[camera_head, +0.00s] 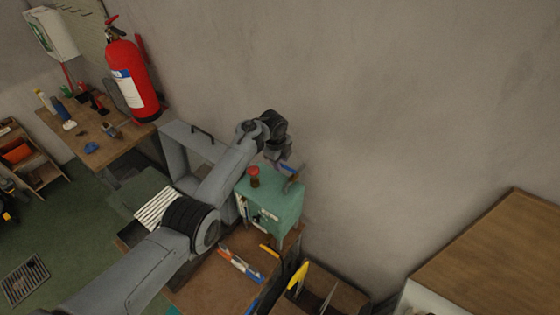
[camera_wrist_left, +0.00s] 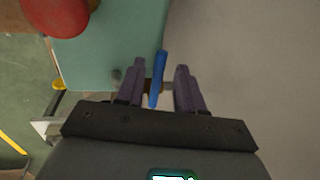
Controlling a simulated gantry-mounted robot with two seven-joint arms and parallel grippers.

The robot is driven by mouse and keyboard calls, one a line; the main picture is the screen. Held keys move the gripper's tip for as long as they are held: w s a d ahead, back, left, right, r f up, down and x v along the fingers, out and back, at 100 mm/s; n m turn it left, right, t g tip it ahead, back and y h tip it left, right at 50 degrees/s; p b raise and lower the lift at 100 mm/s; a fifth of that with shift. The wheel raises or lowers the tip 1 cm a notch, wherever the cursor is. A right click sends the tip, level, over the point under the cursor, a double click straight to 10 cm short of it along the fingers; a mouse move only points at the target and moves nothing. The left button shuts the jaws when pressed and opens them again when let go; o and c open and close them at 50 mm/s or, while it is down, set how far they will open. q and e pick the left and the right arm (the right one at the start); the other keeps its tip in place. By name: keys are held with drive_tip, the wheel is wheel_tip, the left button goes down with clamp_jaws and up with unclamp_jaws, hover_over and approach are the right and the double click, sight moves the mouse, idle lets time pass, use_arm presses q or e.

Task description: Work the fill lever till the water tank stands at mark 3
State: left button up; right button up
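A teal machine box (camera_head: 275,208) stands against the wall, with a red mushroom button (camera_head: 253,171) on its top. A blue lever handle (camera_head: 288,168) is at the box's far right edge. In the left wrist view the blue handle (camera_wrist_left: 157,77) lies between the two purple-grey fingers of my left gripper (camera_wrist_left: 160,85). The fingers are apart, with a clear gap on the handle's right side; the handle is closer to the left finger. The red button also shows in the left wrist view (camera_wrist_left: 57,14). I cannot make out the tank's water level or its marks. My right gripper is out of view.
A brown bench (camera_head: 215,280) below the box holds a white-and-red item (camera_head: 240,264) and yellow-handled tools. A red fire extinguisher (camera_head: 132,80) hangs on the wall above a wooden table (camera_head: 110,150). A wooden top (camera_head: 500,255) is at lower right.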

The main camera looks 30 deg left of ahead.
use_arm(q)
drive_tip(key=shift+r, duration=0.15)
drive_tip(key=shift+r, duration=0.2)
wheel_tip(320, 180, up, 10)
drive_tip(key=s, duration=0.2)
drive_tip(key=shift+a, duration=0.15)
drive_tip(key=shift+s, duration=0.1)
idle(0.5)
